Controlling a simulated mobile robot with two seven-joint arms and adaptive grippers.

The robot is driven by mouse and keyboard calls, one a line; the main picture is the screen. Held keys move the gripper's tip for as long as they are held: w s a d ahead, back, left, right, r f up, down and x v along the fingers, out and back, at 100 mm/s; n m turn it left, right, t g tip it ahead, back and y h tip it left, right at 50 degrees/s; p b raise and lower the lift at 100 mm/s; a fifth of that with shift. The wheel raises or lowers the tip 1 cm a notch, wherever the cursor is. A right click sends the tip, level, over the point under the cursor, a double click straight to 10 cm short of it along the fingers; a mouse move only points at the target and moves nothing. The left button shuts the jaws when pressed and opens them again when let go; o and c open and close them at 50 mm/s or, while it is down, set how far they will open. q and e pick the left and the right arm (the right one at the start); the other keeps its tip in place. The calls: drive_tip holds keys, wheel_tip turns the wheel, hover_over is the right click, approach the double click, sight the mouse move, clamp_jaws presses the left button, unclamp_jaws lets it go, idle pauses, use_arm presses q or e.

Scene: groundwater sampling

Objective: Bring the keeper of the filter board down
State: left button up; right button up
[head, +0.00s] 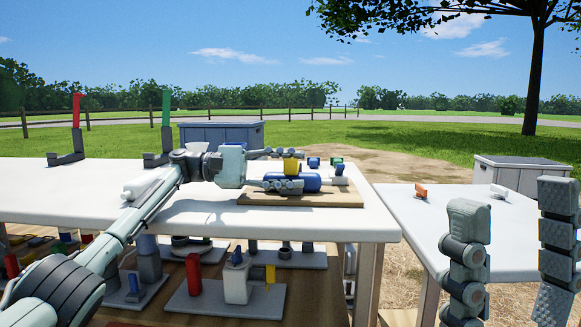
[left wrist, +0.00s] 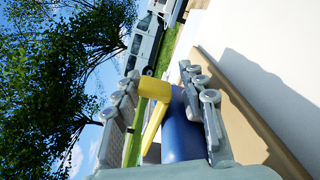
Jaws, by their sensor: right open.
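The filter board (head: 340,198) is a wooden board near the right end of the long white table. A blue cylinder (head: 311,181) lies on it. A yellow piece (head: 291,166), likely the keeper, stands up above the cylinder. In the left wrist view the yellow piece (left wrist: 154,88) has a block-like head on a slanted stem, beside the blue cylinder (left wrist: 180,132). My left gripper (head: 299,170) is open, one finger on each side of the yellow piece and cylinder; I cannot tell whether either finger touches. My right gripper (head: 512,200) is open and empty at the lower right.
Small blue and green-topped parts (head: 337,167) stand behind the board. Red (head: 78,125) and green (head: 166,125) uprights stand far left. A lower shelf (head: 330,290) holds several fixtures. The right table (head: 450,215) carries orange and white pieces; a gap separates the tables.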

use_arm(q)
drive_tip(key=shift+o, duration=0.9)
drive_tip(key=shift+f, duration=0.15)
drive_tip(key=shift+r, duration=0.2)
wheel_tip(320, 180, up, 10)
drive_tip(key=shift+f, duration=0.1)
drive_tip(key=shift+s, duration=0.1)
